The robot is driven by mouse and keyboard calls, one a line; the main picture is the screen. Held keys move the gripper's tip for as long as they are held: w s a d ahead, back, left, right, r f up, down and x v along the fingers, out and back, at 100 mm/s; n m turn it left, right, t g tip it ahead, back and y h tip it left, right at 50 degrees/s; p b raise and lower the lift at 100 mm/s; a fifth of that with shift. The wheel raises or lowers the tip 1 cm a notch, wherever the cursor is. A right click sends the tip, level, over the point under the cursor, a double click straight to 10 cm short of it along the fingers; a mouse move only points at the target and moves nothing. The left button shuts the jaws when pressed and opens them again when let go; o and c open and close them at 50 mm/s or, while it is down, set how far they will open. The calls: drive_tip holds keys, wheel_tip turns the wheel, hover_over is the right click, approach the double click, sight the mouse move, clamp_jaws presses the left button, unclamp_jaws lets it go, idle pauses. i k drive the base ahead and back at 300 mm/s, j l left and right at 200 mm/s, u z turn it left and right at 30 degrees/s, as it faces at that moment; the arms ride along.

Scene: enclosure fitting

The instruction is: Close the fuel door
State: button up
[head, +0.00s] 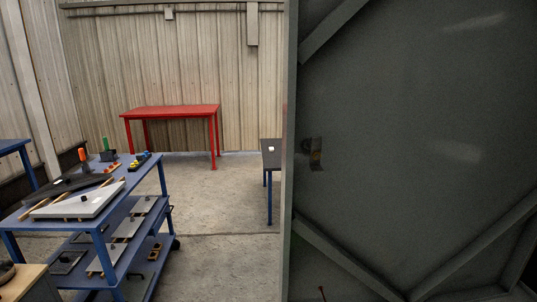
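A large dark grey-green panel (420,130) fills the right half of the head view, close to me. It has a raised frame edge on its left and diagonal braces at its corners. A small latch-like fitting (315,153) sits near its left edge. It looks like the inner face of a door, but I cannot tell for sure that it is the fuel door. Its right side, and any opening it belongs to, are out of view. My gripper does not show.
A blue cart (150,180) with tools, plates and bars stands at the left. A red table (170,111) is by the back wall. A dark-topped table (270,160) with blue legs is partly hidden by the panel. Concrete floor (225,205) between them is clear.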

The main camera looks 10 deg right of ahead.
sight(424, 112)
drive_tip(key=u, duration=0.85)
drive_tip(key=i+z, duration=0.15)
drive_tip(key=i, duration=0.4)
drive_tip(key=i+j+z, duration=0.1)
drive_tip(key=i, duration=0.5)
drive_tip(key=i+j+z, duration=0.15)
drive_tip(key=i, duration=0.4)
drive_tip(key=i+j+z, duration=0.1)
drive_tip(key=i+z, duration=0.35)
drive_tip(key=i, duration=1.5)
drive_tip(key=i+z, duration=0.15)
drive_tip(key=i, duration=0.35)
drive_tip(key=i+j+z, duration=0.15)
drive_tip(key=i, duration=0.35)
drive_tip(key=i+j+z, duration=0.2)
drive_tip(key=i, duration=0.3)
drive_tip(key=z, duration=3.65)
drive_tip(key=j, duration=0.25)
drive_tip(key=z, duration=0.05)
